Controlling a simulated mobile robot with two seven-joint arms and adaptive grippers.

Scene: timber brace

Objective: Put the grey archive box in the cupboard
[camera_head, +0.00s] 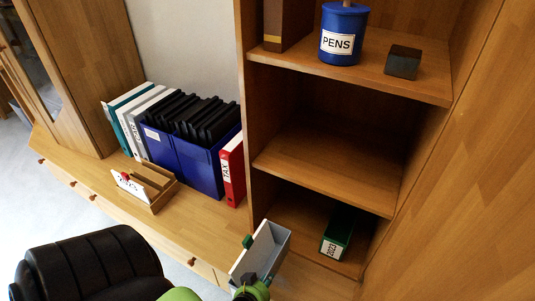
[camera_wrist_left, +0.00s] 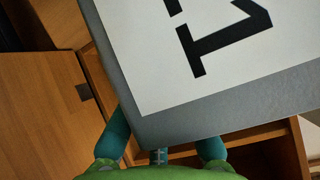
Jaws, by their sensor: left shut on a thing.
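The grey archive box (camera_head: 262,250) is held in my left gripper (camera_head: 250,284) at the bottom centre of the head view, in front of the cupboard's lower left part. My left gripper is shut on it. In the left wrist view the grey archive box (camera_wrist_left: 240,118) fills the top right, with a white label in large black characters, partly cut off. The left gripper's teal fingers (camera_wrist_left: 160,150) show below it. The cupboard (camera_head: 325,183) is open-fronted; its middle shelf is empty. My right gripper is not in view.
A green box labelled 2022 (camera_head: 337,235) stands on the bottom shelf. A blue PENS pot (camera_head: 343,35) and a dark block (camera_head: 403,62) are on the upper shelf. A red TAX binder (camera_head: 232,172), blue file holders (camera_head: 195,165) and a wooden tray (camera_head: 158,195) stand on the counter left.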

